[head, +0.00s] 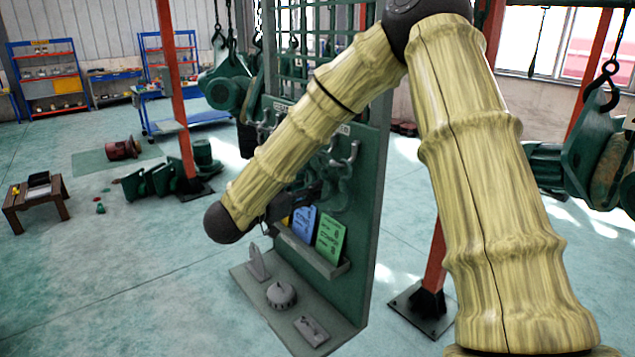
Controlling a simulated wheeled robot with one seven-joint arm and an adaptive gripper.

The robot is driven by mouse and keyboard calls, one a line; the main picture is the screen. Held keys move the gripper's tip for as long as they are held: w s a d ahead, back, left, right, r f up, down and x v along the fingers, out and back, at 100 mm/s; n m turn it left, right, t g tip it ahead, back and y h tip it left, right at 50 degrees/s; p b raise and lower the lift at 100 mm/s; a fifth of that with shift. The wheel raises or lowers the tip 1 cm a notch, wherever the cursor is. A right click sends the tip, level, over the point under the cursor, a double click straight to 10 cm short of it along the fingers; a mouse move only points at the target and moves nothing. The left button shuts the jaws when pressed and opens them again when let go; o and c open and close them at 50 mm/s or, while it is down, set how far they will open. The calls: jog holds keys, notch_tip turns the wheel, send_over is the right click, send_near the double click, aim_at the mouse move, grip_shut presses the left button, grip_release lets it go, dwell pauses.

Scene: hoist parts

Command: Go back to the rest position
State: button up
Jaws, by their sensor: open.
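My arm rises at the right, bends at the top and comes down across the middle of the head view. My gripper (293,203) is a small dark shape, partly hidden behind my forearm, in front of the green board (364,190). It is open; I see nothing held in it, though its fingertips are hard to make out. A blue card (304,223) and a green card (330,237) stand in the board's tray (318,262), just below and right of the gripper. Hooks and chain parts (345,163) hang on the board, partly covered by my arm.
On the board's grey base (262,304) stand a triangular piece, a round part (281,295) and a flat plate (311,331). Red posts (176,90) and large green hoists (590,165) stand around. A low wooden table (36,200) is at left.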

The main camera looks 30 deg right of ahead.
jog(key=shift+v, duration=2.7)
notch_tip(320, 180, down, 19)
jog(key=w+a+n+t+y, duration=0.2)
jog(key=a+n+t+y, duration=0.1)
jog(key=n+t+y, duration=0.25)
jog(key=s+a+f+n+y, duration=0.2)
jog(key=s+f+n+y, duration=0.1)
jog(key=f, duration=0.5)
jog(key=s+a+f+n+y, duration=0.2)
jog(key=s+f+n+y, duration=0.15)
jog(key=f, duration=0.55)
jog(key=s+a+f+n+g+y, duration=0.1)
jog(key=s+a+f+g+y, duration=0.15)
jog(key=s+f, duration=0.6)
jog(key=s+a+f+n+g+y, duration=0.15)
jog(key=s+f+g, duration=0.25)
jog(key=s, duration=1)
jog(key=s+a+f+n+g+y, duration=0.1)
jog(key=s+f+n+g, duration=0.15)
jog(key=s+f, duration=0.6)
notch_tip(320, 180, down, 6)
jog(key=s+b, duration=0.2)
jog(key=b, duration=0.7)
jog(key=shift+s+d+f+m+g, duration=0.2)
jog(key=shift+s+m+g, duration=0.1)
jog(key=shift+s+g, duration=0.05)
